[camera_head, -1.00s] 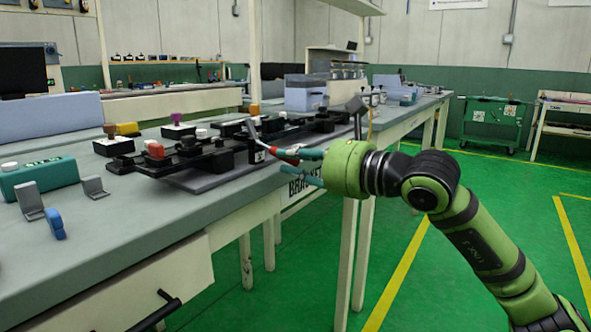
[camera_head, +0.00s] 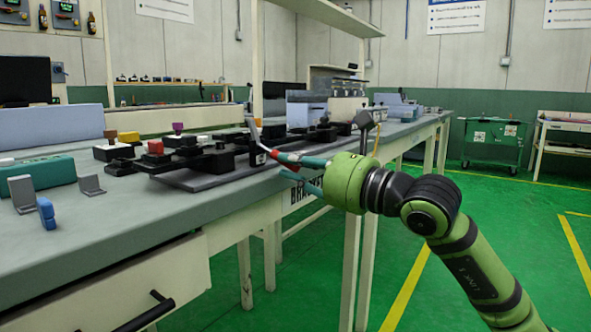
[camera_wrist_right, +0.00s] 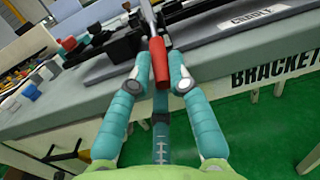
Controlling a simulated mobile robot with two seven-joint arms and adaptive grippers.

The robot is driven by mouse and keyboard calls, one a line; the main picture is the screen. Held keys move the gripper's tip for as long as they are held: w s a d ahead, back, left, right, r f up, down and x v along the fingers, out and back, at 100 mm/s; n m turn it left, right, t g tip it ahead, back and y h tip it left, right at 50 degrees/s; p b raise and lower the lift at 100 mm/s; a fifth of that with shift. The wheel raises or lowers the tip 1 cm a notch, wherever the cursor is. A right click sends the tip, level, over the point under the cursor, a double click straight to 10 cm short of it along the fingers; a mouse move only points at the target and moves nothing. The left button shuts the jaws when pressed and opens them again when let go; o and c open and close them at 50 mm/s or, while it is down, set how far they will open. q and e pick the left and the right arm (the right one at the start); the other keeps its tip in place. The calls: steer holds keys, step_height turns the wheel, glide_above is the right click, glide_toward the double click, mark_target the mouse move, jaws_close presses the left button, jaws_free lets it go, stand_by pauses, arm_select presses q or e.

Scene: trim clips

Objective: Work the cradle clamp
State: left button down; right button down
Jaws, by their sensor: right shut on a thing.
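The cradle clamp (camera_head: 222,158) is a long black fixture on a grey base plate at the bench's front edge. Its metal lever (camera_head: 254,131) rises at the right end and carries a red handle (camera_wrist_right: 159,62). My right gripper (camera_head: 287,163) has teal fingers at this handle, coming from the right. In the right wrist view the fingers (camera_wrist_right: 160,76) stand on both sides of the red handle and are shut on it. The clamp's far parts are partly hidden by its own blocks. My left gripper is not in view.
A teal box (camera_head: 38,175), metal brackets (camera_head: 91,186) and a blue clip (camera_head: 46,214) sit on the left of the bench (camera_head: 140,225). More black fixtures stand behind the clamp. The green floor (camera_head: 300,290) right of the bench is open.

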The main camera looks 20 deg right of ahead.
steer(key=shift+w+d+f, duration=0.15)
steer(key=shift+w+f, duration=0.05)
steer(key=shift+f, duration=0.15)
steer(key=c, duration=1.2)
jaws_free()
steer(key=shift+c, duration=0.2)
steer(key=shift+d, duration=0.1)
steer(key=shift+r, duration=0.1)
steer(key=shift+v, duration=6)
